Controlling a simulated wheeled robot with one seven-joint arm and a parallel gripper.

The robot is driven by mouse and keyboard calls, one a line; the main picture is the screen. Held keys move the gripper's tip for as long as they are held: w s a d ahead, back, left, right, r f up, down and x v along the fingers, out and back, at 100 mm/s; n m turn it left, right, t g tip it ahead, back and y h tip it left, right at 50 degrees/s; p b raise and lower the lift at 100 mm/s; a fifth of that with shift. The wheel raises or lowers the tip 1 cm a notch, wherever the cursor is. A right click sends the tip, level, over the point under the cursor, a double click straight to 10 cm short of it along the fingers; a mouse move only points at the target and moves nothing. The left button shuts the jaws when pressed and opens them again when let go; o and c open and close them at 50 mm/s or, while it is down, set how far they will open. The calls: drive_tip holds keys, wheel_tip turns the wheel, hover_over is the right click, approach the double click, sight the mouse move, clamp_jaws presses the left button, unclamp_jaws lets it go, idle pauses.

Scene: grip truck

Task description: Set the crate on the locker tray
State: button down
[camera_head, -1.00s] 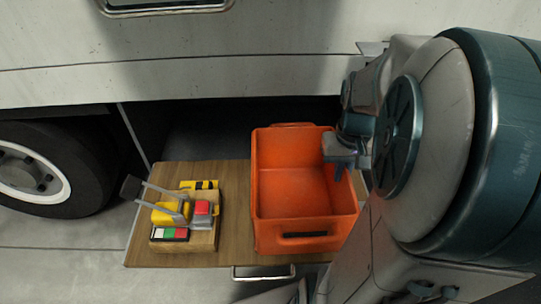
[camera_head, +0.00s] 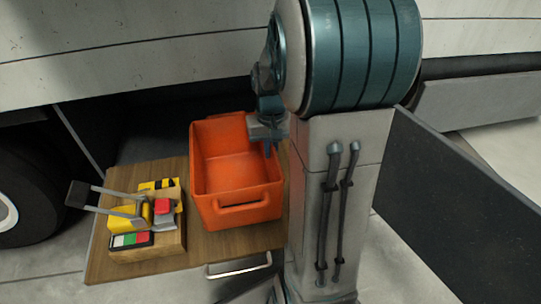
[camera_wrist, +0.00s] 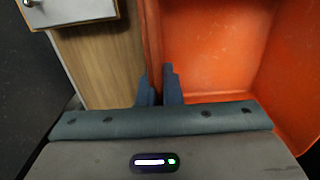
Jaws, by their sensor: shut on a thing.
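The orange crate (camera_head: 235,205) is upright over the right part of the wooden locker tray (camera_head: 205,245), which juts out from the truck's side. I cannot tell whether its underside touches the wood. My gripper (camera_head: 270,148) is shut on the crate's right wall near the top. In the wrist view the fingers of my gripper (camera_wrist: 158,85) straddle the wall of the crate (camera_wrist: 215,50). The crate looks empty. Bare wood of the tray (camera_wrist: 95,65) shows beside that wall. The crate's bottom outside is hidden.
A yellow clamp-like tool (camera_head: 128,214) and small coloured blocks sit on a wooden block at the tray's left, close to the crate. A metal handle (camera_head: 240,267) is on the tray's front. The truck wheel (camera_head: 20,180) is at left. A dark flat panel (camera_head: 455,170) is at right.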

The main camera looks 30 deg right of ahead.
drive_tip(key=shift+f, duration=0.75)
drive_tip(key=c, duration=2)
unclamp_jaws()
drive_tip(key=shift+f, duration=0.15)
drive_tip(key=o, duration=0.4)
